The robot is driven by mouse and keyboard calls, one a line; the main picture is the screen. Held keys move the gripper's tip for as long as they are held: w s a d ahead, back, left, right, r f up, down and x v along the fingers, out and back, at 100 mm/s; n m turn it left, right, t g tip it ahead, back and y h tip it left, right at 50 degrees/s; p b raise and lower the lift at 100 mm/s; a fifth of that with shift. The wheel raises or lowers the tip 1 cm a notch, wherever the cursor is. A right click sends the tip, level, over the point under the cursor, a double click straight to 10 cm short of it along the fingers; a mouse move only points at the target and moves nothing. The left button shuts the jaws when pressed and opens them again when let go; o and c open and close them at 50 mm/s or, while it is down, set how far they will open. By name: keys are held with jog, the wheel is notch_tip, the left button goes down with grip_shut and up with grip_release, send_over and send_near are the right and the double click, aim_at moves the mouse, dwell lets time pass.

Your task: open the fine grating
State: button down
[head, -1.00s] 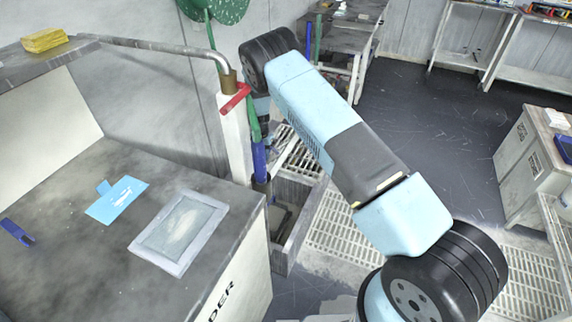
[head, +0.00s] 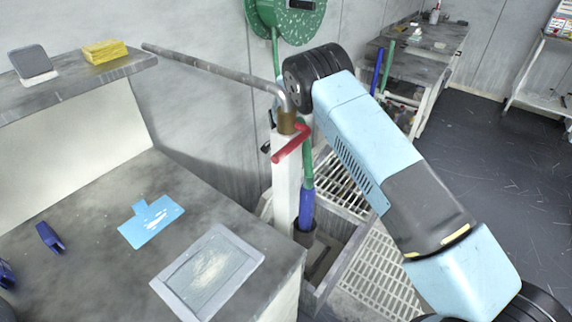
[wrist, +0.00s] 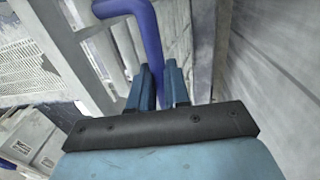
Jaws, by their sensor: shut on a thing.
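A pale slatted grating (head: 345,190) lies behind the post with the red lever, partly hidden by my arm. A pale, finely meshed panel (wrist: 45,50) shows at the upper left of the wrist view; I cannot tell whether it is the same one. My gripper (wrist: 164,72) is closed in. A bent blue bar (wrist: 148,30) runs down between its fingers and looks to be what it holds, though the contact is unclear. In the head view my gripper is hidden or too small to make out.
A red lever (head: 291,142) and a long grey pipe (head: 205,62) sit beside my arm. A worktop (head: 90,195) fills the left side. An open pit (head: 345,232) and a slatted floor section (head: 380,270) lie below my arm. Dark floor (head: 480,140) is clear at right.

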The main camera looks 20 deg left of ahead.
jog(key=shift+w+d, duration=0.25)
jog(key=shift+w, duration=0.05)
jog(key=c, duration=1.4)
grip_release()
jog(key=shift+f, duration=0.15)
jog(key=o, duration=0.3)
jog(key=shift+s+a, duration=0.15)
jog(key=shift+a, duration=0.05)
notch_tip(320, 180, up, 14)
jog(key=shift+w+a, duration=0.2)
jog(key=shift+a, duration=0.2)
jog(key=shift+f, duration=0.1)
